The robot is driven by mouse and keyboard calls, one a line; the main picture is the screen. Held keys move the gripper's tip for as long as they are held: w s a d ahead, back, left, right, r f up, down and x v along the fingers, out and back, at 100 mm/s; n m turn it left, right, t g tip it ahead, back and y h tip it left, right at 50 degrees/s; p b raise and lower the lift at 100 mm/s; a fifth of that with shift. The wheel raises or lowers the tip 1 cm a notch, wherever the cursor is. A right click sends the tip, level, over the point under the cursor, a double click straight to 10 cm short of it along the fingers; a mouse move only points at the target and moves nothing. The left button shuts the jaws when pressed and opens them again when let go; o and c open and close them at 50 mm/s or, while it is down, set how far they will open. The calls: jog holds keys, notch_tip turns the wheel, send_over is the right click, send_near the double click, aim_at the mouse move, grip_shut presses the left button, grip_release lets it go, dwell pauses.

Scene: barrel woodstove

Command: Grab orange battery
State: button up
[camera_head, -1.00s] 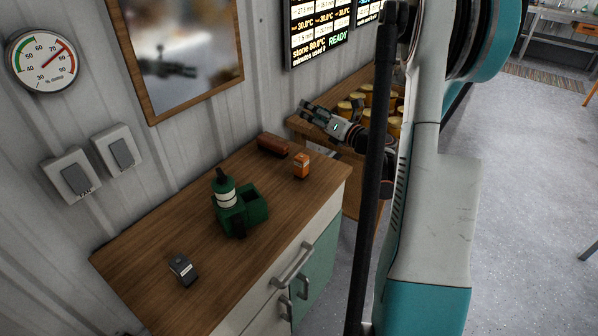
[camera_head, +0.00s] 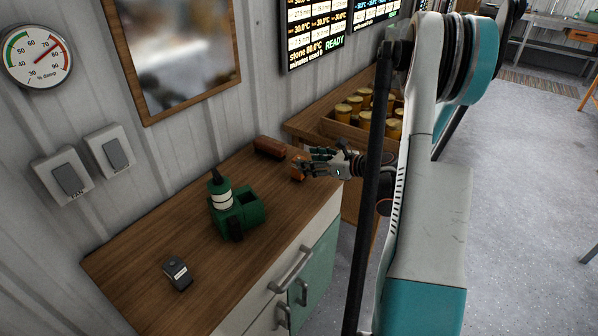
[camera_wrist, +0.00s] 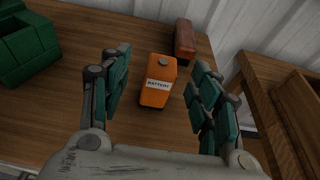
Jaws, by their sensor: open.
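The orange battery (camera_wrist: 156,88) stands on the wooden countertop and carries a white "BATTERY" label. It lies between the spread fingers of my gripper (camera_wrist: 159,98) in the wrist view, with wood showing on both sides of it. In the head view the battery (camera_head: 298,172) is partly covered by my gripper (camera_head: 312,163), which hangs at the right end of the counter. The gripper is open and holds nothing. I cannot tell from the head view whether a finger touches the battery.
A reddish-brown block (camera_head: 269,147) lies behind the battery near the wall. A green device (camera_head: 236,213) and a small grey box (camera_head: 178,273) stand farther left on the counter. A wooden crate with yellow-lidded jars (camera_head: 345,128) stands on the table to the right.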

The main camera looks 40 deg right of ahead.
jog(key=shift+b+x, duration=1.05)
jog(key=shift+x, duration=1.7)
jog(key=shift+d+f, duration=0.15)
jog(key=shift+d, duration=0.05)
jog(key=c, duration=1.2)
